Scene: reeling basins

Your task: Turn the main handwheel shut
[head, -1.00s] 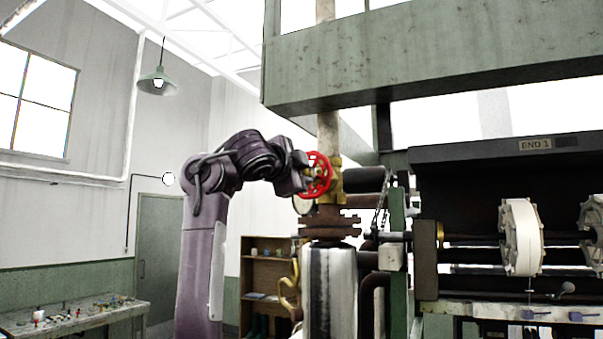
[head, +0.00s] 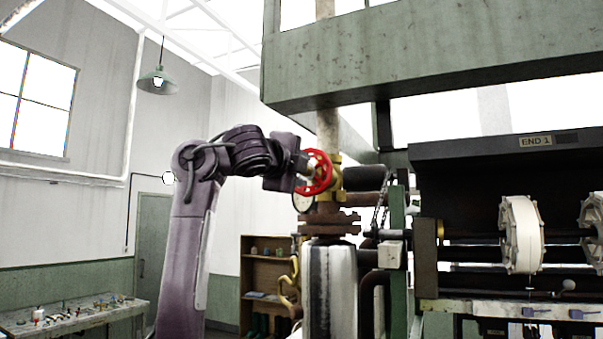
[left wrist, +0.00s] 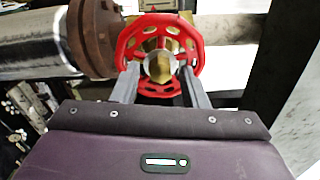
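The red handwheel (head: 319,173) sits on a brass valve (head: 336,174) on the upright pipe, at the middle of the head view. In the left wrist view the handwheel (left wrist: 160,55) is straight ahead, with its brass and silver hub at the centre. My left gripper (left wrist: 160,72) is at the wheel's face. Its two grey fingers stand wide apart, one on each side of the hub, with the tips at the rim. Whether the tips touch the rim I cannot tell. In the head view the left gripper (head: 301,165) is at the wheel's left side. My right gripper is not in view.
A round gauge (head: 304,199) sits just below the wheel. A rusty flange (head: 330,222) and pale pipe (head: 330,285) stand beneath. The reeling machine (head: 500,160) fills the right side. A green beam (head: 430,60) hangs above. A bench (head: 75,315) and shelf (head: 262,270) stand left.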

